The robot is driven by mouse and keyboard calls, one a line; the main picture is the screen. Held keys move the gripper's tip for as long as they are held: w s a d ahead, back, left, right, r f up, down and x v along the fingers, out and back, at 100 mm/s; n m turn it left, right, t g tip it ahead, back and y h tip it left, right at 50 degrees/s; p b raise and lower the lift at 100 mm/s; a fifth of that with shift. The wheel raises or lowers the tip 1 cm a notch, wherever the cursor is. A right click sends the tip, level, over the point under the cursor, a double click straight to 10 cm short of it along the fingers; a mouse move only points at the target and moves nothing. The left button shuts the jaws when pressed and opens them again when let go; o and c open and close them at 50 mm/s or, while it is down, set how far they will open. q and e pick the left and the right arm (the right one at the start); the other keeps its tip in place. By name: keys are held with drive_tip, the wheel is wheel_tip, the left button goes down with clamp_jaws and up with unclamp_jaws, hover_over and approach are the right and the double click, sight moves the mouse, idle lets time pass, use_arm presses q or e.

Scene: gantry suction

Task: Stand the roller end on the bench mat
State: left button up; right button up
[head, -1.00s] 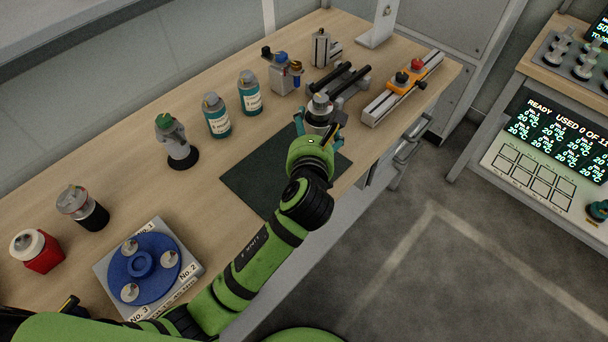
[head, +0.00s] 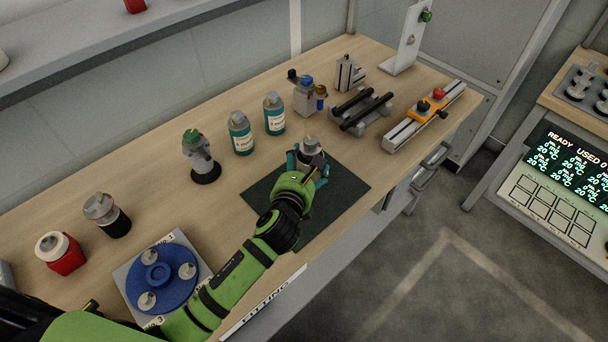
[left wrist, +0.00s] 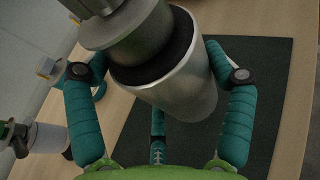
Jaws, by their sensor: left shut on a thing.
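The roller end (head: 311,147), a grey metal cylinder with a narrower top, is held in my left gripper (head: 308,162). It is over the far part of the dark green bench mat (head: 345,194). I cannot tell whether its base touches the mat. In the left wrist view, the roller end (left wrist: 185,85) is large, with a dark band around it, between the teal fingers of the gripper (left wrist: 160,75). The mat (left wrist: 268,75) shows behind it. My right gripper is not in view.
A rack with black rails (head: 362,108) and an orange fixture on a rail (head: 428,108) stand right of the mat. A blue turntable (head: 158,275) is at the near left.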

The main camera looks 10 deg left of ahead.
use_arm(q)
drive_tip(key=shift+w+f, duration=0.1)
drive_tip(key=shift+f, duration=1.8)
drive_tip(key=shift+f+b, duration=0.1)
drive_tip(key=shift+b, duration=0.2)
drive_tip(key=o, duration=1.6)
drive_tip(key=shift+f, duration=0.15)
drive_tip(key=shift+c, duration=0.2)
drive_tip(key=shift+r, duration=0.2)
drive_tip(key=shift+s, duration=0.45)
drive_tip(key=v, duration=1.1)
drive_tip(key=shift+s+r+b, duration=0.1)
drive_tip(key=shift+s+b, duration=0.1)
drive_tip(key=shift+b, duration=0.1)
